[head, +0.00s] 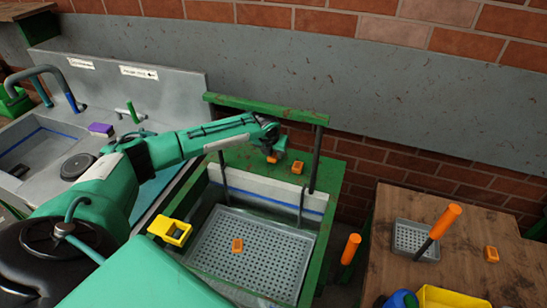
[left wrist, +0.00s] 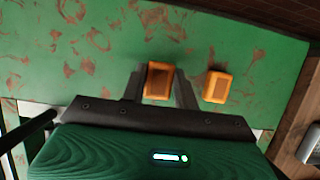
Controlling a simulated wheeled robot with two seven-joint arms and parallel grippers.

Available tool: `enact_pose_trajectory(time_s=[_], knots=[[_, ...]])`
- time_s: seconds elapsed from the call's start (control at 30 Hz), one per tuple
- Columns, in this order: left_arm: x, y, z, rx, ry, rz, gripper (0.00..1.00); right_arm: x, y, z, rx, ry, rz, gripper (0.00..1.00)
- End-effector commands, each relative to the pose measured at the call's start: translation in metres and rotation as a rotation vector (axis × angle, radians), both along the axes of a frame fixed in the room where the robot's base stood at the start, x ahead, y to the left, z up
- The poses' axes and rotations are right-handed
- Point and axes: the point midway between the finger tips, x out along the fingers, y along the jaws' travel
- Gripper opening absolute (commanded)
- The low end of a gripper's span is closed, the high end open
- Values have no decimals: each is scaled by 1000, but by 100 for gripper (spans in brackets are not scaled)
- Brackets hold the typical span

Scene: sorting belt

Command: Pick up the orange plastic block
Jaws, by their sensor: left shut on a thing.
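My left gripper (head: 272,153) is over the green surface (head: 235,160) behind the sink. In the left wrist view its jaws (left wrist: 160,88) are shut on an orange plastic block (left wrist: 159,80), which sits between the two fingers. The same block (head: 272,159) shows small below the gripper in the head view. A second orange block (head: 297,167) lies on the green surface just to the right, apart from the fingers; it also shows in the left wrist view (left wrist: 217,87). A third orange block (head: 237,245) lies on the perforated tray (head: 207,246). My right gripper is not in view.
A green frame bar (head: 265,108) on dark posts stands around the green surface. A yellow holder (head: 170,231) sits at the sink's left edge. At right, a wooden table (head: 385,250) holds a grey perforated basket (head: 408,236), an orange-handled tool (head: 445,221) and another orange block (head: 491,254).

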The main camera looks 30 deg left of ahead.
Motion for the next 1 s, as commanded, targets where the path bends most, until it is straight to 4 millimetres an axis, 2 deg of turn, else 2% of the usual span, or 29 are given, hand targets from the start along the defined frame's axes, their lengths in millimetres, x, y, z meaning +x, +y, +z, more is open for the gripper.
enact_pose_trajectory(time_s=[0.17,0.4,0.6,0.8,1.0], knots=[[1,0,39,1,-6,0,8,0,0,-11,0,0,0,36],[1,0,108,-1,-6,0,8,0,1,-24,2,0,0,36],[1,0,151,-1,-3,1,8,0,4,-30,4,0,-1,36],[1,0,174,-2,-1,0,8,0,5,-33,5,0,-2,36],[0,0,179,-1,1,0,8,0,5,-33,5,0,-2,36]])
